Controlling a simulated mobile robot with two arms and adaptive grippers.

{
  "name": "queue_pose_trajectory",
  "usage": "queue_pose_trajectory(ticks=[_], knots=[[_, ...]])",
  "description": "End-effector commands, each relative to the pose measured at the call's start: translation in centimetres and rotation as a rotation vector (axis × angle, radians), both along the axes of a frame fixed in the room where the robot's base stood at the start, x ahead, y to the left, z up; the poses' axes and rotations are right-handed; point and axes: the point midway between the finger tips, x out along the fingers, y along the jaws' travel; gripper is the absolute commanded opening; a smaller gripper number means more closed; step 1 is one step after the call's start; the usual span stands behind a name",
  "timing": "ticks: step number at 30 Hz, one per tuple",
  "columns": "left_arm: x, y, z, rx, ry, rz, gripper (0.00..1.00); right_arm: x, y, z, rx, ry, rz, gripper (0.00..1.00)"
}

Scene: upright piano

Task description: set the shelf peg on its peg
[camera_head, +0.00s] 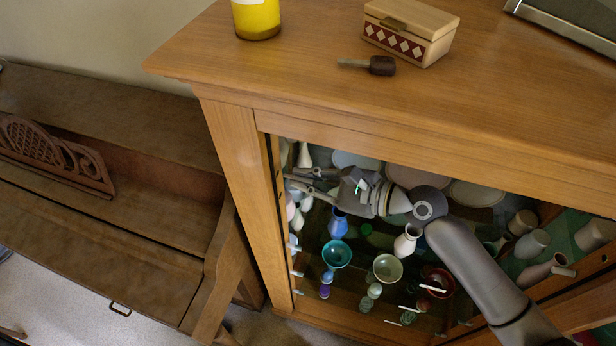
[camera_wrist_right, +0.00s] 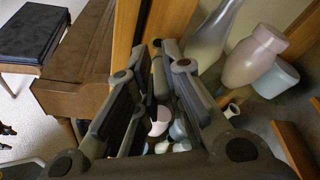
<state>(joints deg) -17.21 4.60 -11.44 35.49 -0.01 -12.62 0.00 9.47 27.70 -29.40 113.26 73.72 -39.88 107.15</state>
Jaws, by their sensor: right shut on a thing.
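My right gripper (camera_head: 294,182) reaches into the open-fronted wooden cabinet (camera_head: 228,135), with its fingertips close to the inner side of the left front post. In the right wrist view the fingers (camera_wrist_right: 157,55) converge in front of the wooden post. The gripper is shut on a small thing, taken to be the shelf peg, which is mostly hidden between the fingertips. Small pale pegs (camera_head: 297,273) stick out of the left post below the gripper. I cannot tell whether the held peg touches the post. My left gripper is not in view.
Close to my right arm, the cabinet holds a blue vase (camera_head: 338,224), a teal bowl (camera_head: 337,254), a white vase (camera_head: 407,241) and several others. A box (camera_head: 409,30), a yellow jar (camera_head: 257,18) and a dark-handled tool (camera_head: 381,66) are on top. A piano (camera_head: 120,220) stands left.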

Motion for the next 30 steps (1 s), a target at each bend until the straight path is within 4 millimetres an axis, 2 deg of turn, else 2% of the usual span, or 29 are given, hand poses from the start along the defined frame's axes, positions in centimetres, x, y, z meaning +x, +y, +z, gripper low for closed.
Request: queue_pose_trajectory(ticks=[30], knots=[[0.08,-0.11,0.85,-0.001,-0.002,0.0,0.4,-0.02,0.02,-0.01,0.0,0.002,0.003,0.0]])
